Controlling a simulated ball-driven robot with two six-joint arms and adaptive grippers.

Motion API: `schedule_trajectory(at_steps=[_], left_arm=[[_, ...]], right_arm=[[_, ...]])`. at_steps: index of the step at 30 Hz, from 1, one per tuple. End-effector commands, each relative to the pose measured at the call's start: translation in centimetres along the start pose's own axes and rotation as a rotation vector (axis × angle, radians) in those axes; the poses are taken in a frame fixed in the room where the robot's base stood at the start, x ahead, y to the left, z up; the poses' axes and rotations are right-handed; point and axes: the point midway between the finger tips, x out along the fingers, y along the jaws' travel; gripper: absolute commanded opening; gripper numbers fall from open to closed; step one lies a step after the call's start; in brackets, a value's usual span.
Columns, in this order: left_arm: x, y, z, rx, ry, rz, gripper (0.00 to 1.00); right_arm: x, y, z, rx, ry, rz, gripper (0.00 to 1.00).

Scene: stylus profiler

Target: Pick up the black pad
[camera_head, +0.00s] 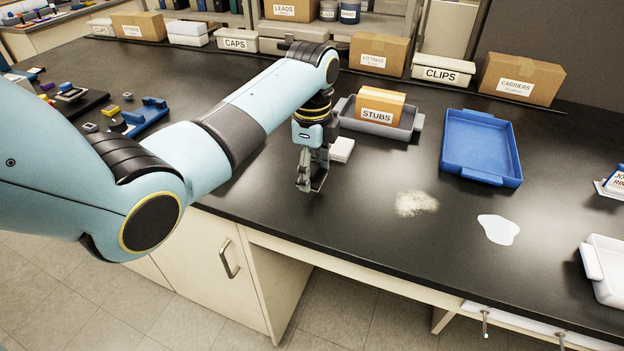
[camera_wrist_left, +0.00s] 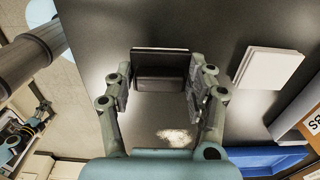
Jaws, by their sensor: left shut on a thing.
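My left gripper (camera_head: 313,187) is over the front part of the black bench, near its edge. In the left wrist view, its two fingers (camera_wrist_left: 160,82) are shut on the sides of the black pad (camera_wrist_left: 160,72), a dark block between the fingertips. In the head view the pad is hard to make out against the dark bench and fingers. I cannot tell whether it touches the bench or is just above it. My right gripper is not in view.
A white pad (camera_head: 342,149) lies close behind the gripper. A grey tray (camera_head: 345,113) holds a STUBS box (camera_head: 380,106). A blue tray (camera_head: 480,138) stands to the right. Beige powder (camera_head: 416,203) and a pale puddle (camera_head: 498,229) lie on the bench. Boxes line the back.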

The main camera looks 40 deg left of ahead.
Motion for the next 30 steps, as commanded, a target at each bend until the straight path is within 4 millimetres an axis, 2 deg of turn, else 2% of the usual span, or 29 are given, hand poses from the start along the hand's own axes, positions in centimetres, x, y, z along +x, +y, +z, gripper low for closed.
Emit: schedule_trajectory(at_steps=[1, 9, 15, 21, 29, 30], left_arm=[[-1.0, -0.1, 0.0, 0.001, 0.000, -0.005, 0.19], [-4.6, 3.2, -5.7, 0.003, 0.007, -0.003, 0.19], [-6.8, 5.2, -8.6, 0.001, 0.005, -0.001, 0.19], [-7.8, 6.0, -9.9, 0.000, 0.002, 0.000, 0.19], [-7.9, 6.1, -10.0, 0.000, 0.000, 0.000, 0.19], [-7.9, 6.1, -10.0, 0.000, 0.000, 0.000, 0.54]], right_arm=[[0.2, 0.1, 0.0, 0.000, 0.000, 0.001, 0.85], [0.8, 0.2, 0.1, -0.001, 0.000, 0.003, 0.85], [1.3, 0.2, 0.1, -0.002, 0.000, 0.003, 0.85], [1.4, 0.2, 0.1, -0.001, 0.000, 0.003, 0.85], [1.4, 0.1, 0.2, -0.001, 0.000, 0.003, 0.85], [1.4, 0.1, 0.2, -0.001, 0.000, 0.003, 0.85]])
